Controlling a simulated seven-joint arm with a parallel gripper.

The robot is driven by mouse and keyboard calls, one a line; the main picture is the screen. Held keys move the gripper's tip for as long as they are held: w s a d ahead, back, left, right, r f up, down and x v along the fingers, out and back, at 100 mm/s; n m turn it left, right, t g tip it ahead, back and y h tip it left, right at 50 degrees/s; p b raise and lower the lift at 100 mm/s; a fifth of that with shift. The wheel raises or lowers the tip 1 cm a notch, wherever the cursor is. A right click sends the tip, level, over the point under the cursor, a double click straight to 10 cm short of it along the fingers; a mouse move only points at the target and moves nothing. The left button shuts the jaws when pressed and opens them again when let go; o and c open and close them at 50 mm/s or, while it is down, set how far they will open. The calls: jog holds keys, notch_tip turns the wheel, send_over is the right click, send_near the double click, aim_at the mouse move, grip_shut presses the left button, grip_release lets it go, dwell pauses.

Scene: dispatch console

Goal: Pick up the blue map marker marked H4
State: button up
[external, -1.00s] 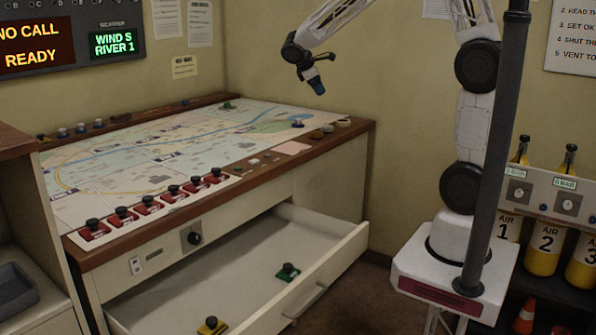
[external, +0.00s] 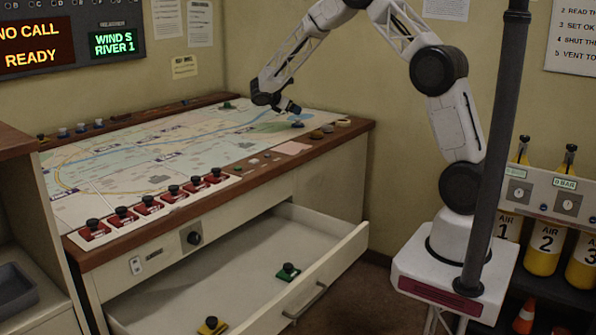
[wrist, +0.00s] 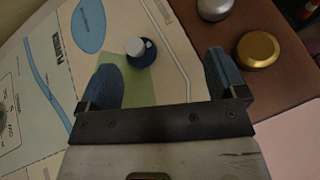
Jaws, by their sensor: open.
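A blue map marker (external: 297,124) with a dark knob stands on the right part of the map, near the console's right edge. In the wrist view the blue marker (wrist: 141,51) stands by a green patch, its knob glinting. Its label cannot be read, so I cannot tell whether it is H4. My gripper (external: 293,108) is just above and behind this marker in the external view. In the wrist view my gripper (wrist: 164,82) is open and empty, with the marker ahead of the fingers, nearer the left one. More blue markers (external: 80,128) stand along the console's back left edge.
Round metal pieces, one brass (wrist: 258,50) and one silver (wrist: 214,8), sit on the wooden rim right of the marker. Red-based buttons (external: 122,216) line the front edge. An open drawer (external: 245,270) holds a green marker (external: 288,273) and a yellow marker (external: 212,326).

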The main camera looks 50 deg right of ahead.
jog(key=n+h, duration=0.2)
send_near(298, 121)
jog(key=d, duration=0.2)
jog(key=d+f, duration=0.1)
jog(key=shift+w+d, duration=0.2)
jog(key=shift+w, duration=0.2)
jog(key=shift+d, duration=0.1)
jog(key=shift+x, duration=1.2)
jog(key=shift+f, duration=0.1)
jog(key=shift+x, duration=2.6)
jog(key=shift+s, duration=0.15)
